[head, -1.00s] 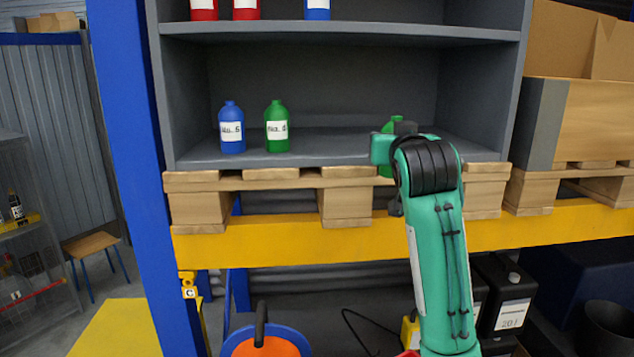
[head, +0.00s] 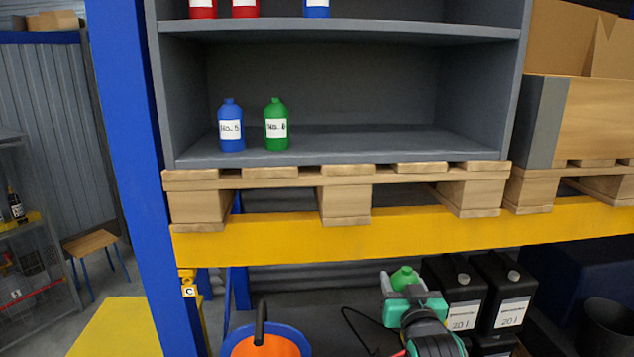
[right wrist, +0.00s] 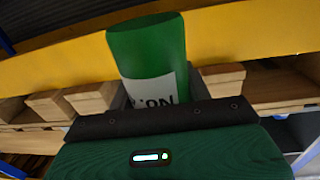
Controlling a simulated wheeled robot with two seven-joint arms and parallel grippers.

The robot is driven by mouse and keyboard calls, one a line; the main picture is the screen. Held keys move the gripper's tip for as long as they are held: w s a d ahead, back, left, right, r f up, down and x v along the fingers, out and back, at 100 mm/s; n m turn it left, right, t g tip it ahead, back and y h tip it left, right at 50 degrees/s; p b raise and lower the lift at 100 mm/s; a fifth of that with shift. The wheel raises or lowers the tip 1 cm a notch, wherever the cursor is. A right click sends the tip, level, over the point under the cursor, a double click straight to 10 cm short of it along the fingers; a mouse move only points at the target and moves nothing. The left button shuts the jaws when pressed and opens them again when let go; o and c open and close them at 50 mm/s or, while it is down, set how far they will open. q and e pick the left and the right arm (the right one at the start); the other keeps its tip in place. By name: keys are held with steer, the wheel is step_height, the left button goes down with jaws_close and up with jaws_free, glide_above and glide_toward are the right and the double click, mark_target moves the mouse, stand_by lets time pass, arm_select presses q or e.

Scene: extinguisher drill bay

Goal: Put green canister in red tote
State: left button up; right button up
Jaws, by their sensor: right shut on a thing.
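My right gripper (head: 404,287) is shut on a green canister (head: 404,275), below the yellow beam and left of the black jerrycans. In the head view only the canister's top shows. In the right wrist view the canister (right wrist: 150,50) rises beyond the jaws, with a white label partly covered by them. Another green canister (head: 276,126) stands upright on the grey shelf, beside a blue one. A sliver of red (head: 399,353) shows at the bottom edge by my right arm; I cannot tell if it is the red tote. My left gripper is not in view.
A blue canister (head: 231,127) stands on the shelf (head: 350,147), whose right part is bare. The pallet (head: 345,190) and yellow beam (head: 330,240) jut out above my gripper. Black jerrycans (head: 462,295) stand close to its right. A blue-rimmed orange bucket (head: 265,346) stands lower left.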

steer(key=s+d+f, duration=0.2)
steer(key=s+f, duration=0.5)
steer(key=s, duration=0.3)
steer(key=s+d+f, duration=0.1)
steer(key=s+f, duration=0.7)
steer(key=s, duration=0.2)
steer(key=shift+s+d+f+h, duration=0.25)
steer(key=shift+s+d+h, duration=0.05)
steer(key=shift+d, duration=0.05)
